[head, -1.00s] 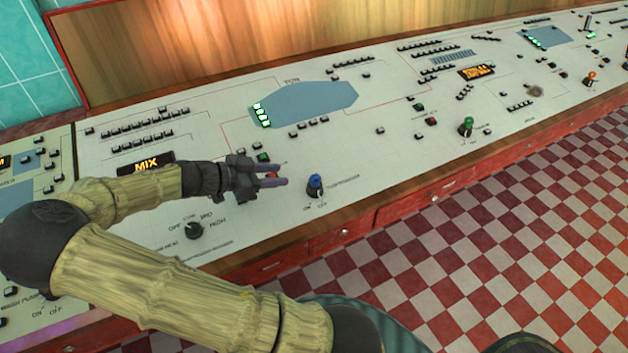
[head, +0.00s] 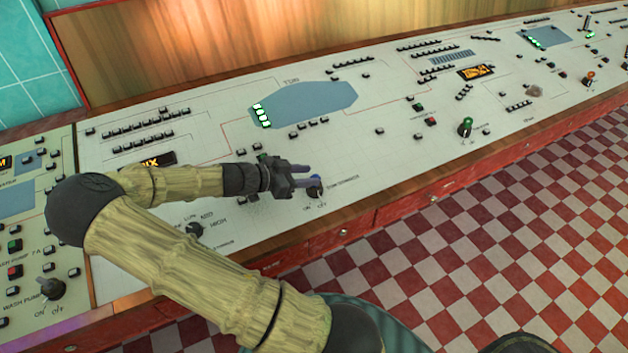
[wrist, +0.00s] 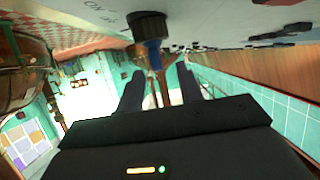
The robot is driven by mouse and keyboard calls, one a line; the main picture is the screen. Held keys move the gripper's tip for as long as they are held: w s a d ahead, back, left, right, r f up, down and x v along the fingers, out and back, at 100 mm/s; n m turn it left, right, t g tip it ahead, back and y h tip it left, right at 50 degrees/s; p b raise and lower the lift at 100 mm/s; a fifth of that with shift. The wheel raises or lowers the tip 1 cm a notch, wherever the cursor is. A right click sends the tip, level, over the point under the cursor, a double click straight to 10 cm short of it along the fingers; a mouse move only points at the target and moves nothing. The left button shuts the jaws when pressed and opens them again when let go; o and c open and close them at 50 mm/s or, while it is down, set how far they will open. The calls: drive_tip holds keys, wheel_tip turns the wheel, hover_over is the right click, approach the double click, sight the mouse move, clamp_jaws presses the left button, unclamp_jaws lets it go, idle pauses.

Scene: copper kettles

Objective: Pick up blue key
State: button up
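The blue key (head: 315,182) stands in a black round base on the white control panel, beside ON and OFF markings. In the wrist view the blue key (wrist: 153,52) hangs down in the picture from its dark base, just beyond the fingertips and roughly in line with the gap between them. My gripper (head: 309,175) is at the key, its fingertips overlapping the key's upper part in the head view. In the wrist view my gripper (wrist: 159,80) has its two fingers apart with nothing held between them. I cannot tell whether a finger touches the key.
The control panel (head: 360,165) carries many small black buttons and a blue-grey screen (head: 310,102). A dark knob (head: 194,230) is left of the key, and a green-topped knob (head: 467,127) is farther right. Red drawers (head: 400,212) line the front above a checkered floor (head: 500,230).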

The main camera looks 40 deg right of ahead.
sight(314, 176)
drive_tip(key=shift+x, duration=1.6)
drive_tip(key=shift+a, duration=0.1)
clamp_jaws()
